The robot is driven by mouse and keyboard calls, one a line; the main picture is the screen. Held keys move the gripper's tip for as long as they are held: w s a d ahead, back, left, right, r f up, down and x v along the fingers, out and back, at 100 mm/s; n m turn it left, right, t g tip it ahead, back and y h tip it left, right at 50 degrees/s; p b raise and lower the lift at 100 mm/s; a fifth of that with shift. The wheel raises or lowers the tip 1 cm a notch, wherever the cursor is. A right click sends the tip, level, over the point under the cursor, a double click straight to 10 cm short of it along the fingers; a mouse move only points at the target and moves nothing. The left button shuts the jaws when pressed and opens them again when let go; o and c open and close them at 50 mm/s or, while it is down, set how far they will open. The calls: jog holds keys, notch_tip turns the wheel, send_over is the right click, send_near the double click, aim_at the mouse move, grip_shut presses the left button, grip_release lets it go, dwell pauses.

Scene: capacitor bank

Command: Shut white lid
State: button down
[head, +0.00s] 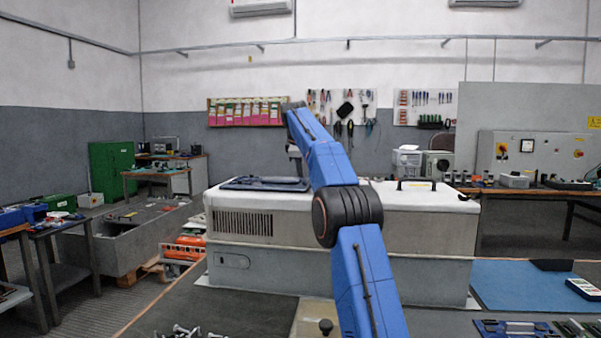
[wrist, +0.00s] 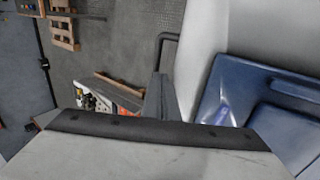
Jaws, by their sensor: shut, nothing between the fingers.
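The white lid (head: 425,195) forms the upper part of a long pale cabinet in the head view. It appears to sit level over the grey lower body (head: 300,275), but I cannot tell whether it is fully shut. Its white surface (wrist: 205,45) fills the upper right of the wrist view. In the head view my arm hides part of the lid.
A blue tray-like panel (head: 265,184) lies on the lid's left part, beside my gripper in the wrist view (wrist: 240,85). A grey trough (head: 140,235) and stacked orange items (head: 185,250) are at the left.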

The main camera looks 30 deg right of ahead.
jog(key=shift+v, duration=3.75)
